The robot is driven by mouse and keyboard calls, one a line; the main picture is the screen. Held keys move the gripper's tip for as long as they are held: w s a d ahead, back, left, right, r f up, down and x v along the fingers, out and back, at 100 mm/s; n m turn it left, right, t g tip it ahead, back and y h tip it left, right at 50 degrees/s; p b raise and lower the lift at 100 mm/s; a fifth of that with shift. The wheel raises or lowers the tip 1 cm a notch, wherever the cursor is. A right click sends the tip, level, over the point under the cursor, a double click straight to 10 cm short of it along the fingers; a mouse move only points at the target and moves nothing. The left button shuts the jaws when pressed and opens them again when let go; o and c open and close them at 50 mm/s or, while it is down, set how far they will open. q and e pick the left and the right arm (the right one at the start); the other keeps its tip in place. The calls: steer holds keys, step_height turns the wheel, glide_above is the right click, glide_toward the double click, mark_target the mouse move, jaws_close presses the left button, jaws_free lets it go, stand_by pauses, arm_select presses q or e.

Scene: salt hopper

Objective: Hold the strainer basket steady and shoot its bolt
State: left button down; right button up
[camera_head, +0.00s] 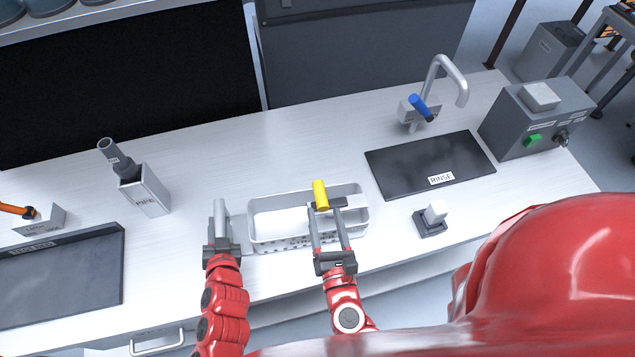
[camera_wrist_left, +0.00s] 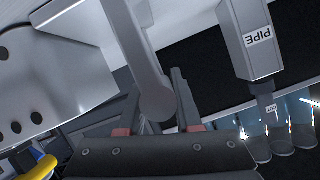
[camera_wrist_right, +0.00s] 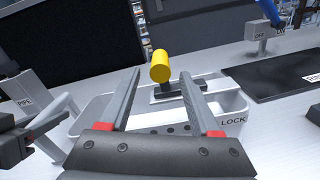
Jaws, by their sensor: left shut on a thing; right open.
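The strainer basket (camera_head: 262,225) is a long pale tray with holes in its front wall, at the middle of the counter. My left gripper (camera_head: 221,238) is shut on the grey bar handle (camera_head: 219,212) at the basket's left end; the bar shows between its fingers in the left wrist view (camera_wrist_left: 150,75). The yellow bolt knob (camera_head: 320,194) stands on a dark mount over the basket. My right gripper (camera_head: 328,213) is open, its fingers pointing toward the knob. In the right wrist view the knob (camera_wrist_right: 160,66) appears between and beyond the fingertips; contact cannot be told.
A PIPE holder (camera_head: 147,191) stands left of the basket. A dark RINSE panel (camera_head: 430,163), a small white-topped switch block (camera_head: 431,220) and a faucet (camera_head: 440,75) lie to the right. A grey control box (camera_head: 530,120) stands at the far right. A LOCK label (camera_wrist_right: 233,121) marks the basket's right end.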

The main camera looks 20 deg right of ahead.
mark_target(317, 185)
steer(key=shift+w+d, duration=0.2)
steer(key=shift+w, duration=2.2)
steer(key=shift+w+d, duration=0.2)
steer(key=shift+w, duration=2.15)
jaws_close()
steer(key=shift+a, duration=0.1)
